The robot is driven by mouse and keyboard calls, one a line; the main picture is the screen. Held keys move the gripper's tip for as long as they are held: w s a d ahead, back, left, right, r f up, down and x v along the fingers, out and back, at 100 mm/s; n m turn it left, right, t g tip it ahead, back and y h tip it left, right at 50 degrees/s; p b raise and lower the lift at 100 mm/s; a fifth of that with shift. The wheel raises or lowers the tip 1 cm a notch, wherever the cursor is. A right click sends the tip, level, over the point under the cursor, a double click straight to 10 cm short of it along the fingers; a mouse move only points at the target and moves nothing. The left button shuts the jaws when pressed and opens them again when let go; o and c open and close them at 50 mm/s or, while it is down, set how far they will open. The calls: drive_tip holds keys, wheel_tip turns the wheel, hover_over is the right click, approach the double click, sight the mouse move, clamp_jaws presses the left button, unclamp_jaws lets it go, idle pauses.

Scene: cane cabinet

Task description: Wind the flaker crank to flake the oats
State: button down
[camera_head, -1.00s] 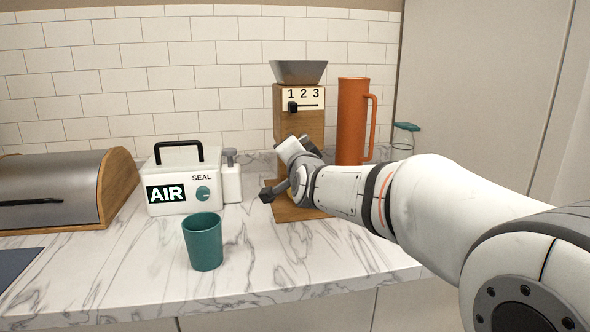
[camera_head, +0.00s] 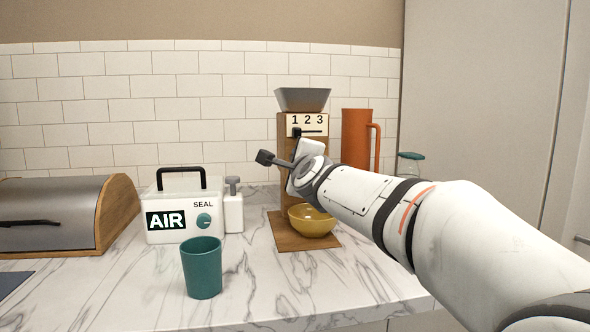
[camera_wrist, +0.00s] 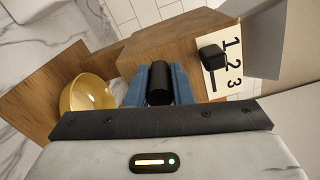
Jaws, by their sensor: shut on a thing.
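The flaker (camera_head: 285,185) is a tall wooden body with a grey hopper (camera_head: 302,99) on top and a 1-2-3 plate with a black slider (camera_head: 296,132). It stands on a wooden base at the back of the counter. In the wrist view the blue fingers of my gripper (camera_wrist: 158,86) are shut around a black cylindrical crank handle (camera_wrist: 159,78) in front of the wooden body (camera_wrist: 185,45).
An orange jug (camera_head: 356,139) and a teal-lidded jar (camera_head: 411,163) stand right of the flaker. Left are a white AIR sealer box (camera_head: 180,218), a white bottle (camera_head: 233,212), a teal cup (camera_head: 202,268) and a bread bin (camera_head: 50,220). The front-centre counter is clear.

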drive_tip(key=shift+d+r+m, duration=0.2)
drive_tip(key=shift+r+m, duration=0.15)
drive_tip(key=shift+m, duration=0.65)
drive_tip(key=c, duration=1.3)
unclamp_jaws()
drive_tip(key=v, duration=0.7)
drive_tip(key=shift+s, duration=0.35)
drive_tip(key=shift+d, duration=0.15)
